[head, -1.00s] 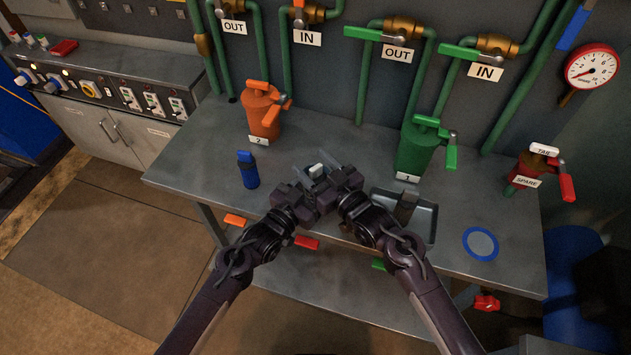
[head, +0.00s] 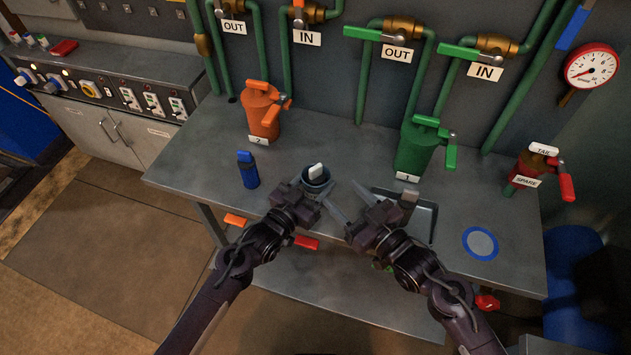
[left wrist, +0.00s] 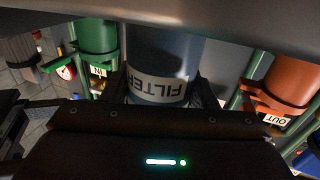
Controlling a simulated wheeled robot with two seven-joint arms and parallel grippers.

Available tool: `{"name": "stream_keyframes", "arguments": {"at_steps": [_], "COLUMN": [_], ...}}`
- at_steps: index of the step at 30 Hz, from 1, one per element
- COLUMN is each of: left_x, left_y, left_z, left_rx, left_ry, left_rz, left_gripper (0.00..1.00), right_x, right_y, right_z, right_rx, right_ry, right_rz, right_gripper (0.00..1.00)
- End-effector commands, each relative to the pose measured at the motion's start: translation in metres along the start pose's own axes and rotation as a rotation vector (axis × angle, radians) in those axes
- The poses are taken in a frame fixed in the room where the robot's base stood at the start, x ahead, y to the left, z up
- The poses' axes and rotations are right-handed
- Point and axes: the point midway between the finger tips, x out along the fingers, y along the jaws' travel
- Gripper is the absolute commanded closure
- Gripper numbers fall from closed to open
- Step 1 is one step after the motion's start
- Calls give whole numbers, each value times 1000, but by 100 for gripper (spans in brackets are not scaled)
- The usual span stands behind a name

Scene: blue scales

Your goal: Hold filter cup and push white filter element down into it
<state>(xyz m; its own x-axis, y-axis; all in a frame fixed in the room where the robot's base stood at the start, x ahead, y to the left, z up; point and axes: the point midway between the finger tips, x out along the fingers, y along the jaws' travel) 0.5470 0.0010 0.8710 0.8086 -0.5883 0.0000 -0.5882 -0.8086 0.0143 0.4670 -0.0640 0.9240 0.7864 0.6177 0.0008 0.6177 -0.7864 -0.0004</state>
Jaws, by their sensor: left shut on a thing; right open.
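The dark filter cup (head: 318,183) stands at the middle of the bench in the head view. The white filter element (head: 316,171) shows in its mouth, with its top above the rim. My left gripper (head: 311,194) is shut on the cup from the near left side. In the left wrist view the cup (left wrist: 165,60) sits between the fingers with an upside-down FILTER label. My right gripper (head: 348,201) is open and empty, to the right of the cup and apart from it. How deep the element sits is hidden.
A grey tray (head: 432,222) lies behind my right gripper, with a dark piece in it. A blue bottle (head: 248,170) stands left of the cup. An orange housing (head: 263,114) and a green housing (head: 416,150) stand behind. A blue-rimmed disc (head: 480,243) lies at right.

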Motion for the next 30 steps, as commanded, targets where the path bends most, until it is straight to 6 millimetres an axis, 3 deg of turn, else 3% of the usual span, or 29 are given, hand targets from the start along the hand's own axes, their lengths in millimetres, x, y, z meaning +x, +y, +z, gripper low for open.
{"name": "stream_keyframes", "arguments": {"at_steps": [1,2,7,19,30], "left_x": [0,0,0,-10,-84], "left_y": [0,0,0,-1,0], "left_z": [0,0,0,1,2], "left_rx": [0,0,0,0,0], "left_ry": [-1,-1,0,-2,-5], "left_rz": [-1,-1,-1,-1,0], "left_gripper": [71,45,22,22,22], "right_x": [0,0,0,0,0], "right_y": [0,0,0,0,0], "right_z": [0,0,0,0,0], "right_rx": [0,0,0,0,0], "right_ry": [0,0,0,0,0], "right_rz": [0,0,0,0,0], "right_gripper": [44,44,44,44,44]}}
